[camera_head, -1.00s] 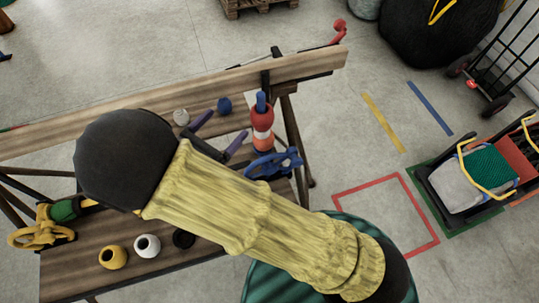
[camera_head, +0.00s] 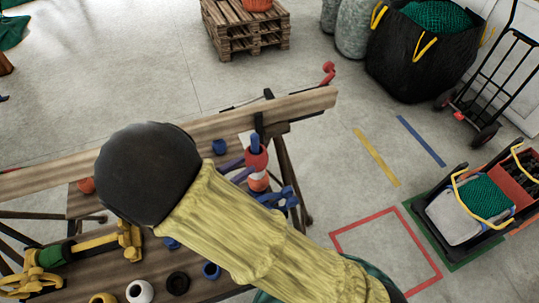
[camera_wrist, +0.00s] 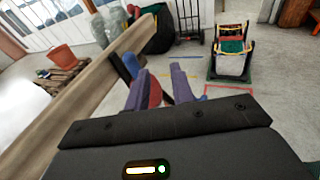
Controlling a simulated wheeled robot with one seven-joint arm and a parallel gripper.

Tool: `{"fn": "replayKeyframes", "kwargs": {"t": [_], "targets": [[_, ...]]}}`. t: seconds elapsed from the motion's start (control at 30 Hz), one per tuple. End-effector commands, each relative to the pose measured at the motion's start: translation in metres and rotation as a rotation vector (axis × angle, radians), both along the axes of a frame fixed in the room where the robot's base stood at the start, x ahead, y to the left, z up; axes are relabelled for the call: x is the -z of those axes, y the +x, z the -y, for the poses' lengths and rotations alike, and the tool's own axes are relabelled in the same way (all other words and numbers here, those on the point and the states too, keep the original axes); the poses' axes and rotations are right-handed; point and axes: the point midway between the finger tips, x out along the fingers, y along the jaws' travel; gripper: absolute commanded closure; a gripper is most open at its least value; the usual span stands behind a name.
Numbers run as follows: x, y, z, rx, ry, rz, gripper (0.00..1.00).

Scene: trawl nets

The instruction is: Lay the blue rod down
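The blue rod (camera_head: 255,140) stands upright, its top rising out of a stack of red and white rings (camera_head: 257,162) at the bench's right end. In the wrist view the rod (camera_wrist: 131,64) shows just beyond the left fingertip, with red of the stack between the fingers. My gripper (camera_head: 236,169) has purple fingers beside the stack, on its left; my arm covers part of them. In the wrist view the fingers of my gripper (camera_wrist: 158,82) are apart with nothing held between them. Whether a finger touches the stack I cannot tell.
A blue clamp-like piece (camera_head: 280,197) sits by the stack's foot. A wooden beam (camera_head: 290,105) runs along the bench's back. A yellow tool (camera_head: 95,242) and several small coloured rings lie on the bench. Marked floor, a cart (camera_head: 470,200) and a pallet (camera_head: 245,30) are beyond.

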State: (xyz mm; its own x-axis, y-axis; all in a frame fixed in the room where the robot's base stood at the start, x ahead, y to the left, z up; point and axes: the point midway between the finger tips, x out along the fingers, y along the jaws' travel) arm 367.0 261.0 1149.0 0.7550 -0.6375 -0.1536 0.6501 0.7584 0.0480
Motion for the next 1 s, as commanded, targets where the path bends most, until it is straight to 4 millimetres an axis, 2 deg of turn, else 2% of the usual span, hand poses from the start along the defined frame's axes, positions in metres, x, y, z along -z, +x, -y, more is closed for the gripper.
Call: {"fn": "replayKeyframes", "kwargs": {"t": [0.03, 0.1, 0.2, 0.4, 0.67, 0.87, 1.0], "targets": [[0.001, 0.006, 0.024, 0.087, 0.058, -0.030, 0.86], [0.005, 0.009, 0.056, 0.214, 0.153, -0.074, 1.00], [0.012, 0.006, 0.098, 0.403, 0.307, -0.121, 1.00], [0.022, -0.012, 0.158, 0.768, 0.642, -0.143, 1.00], [0.023, -0.033, 0.199, 1.200, 1.111, -0.015, 1.00], [0.012, -0.033, 0.222, 1.480, 1.481, 0.219, 1.00], [-0.001, -0.027, 0.241, 1.626, 1.711, 0.438, 1.00]]}}
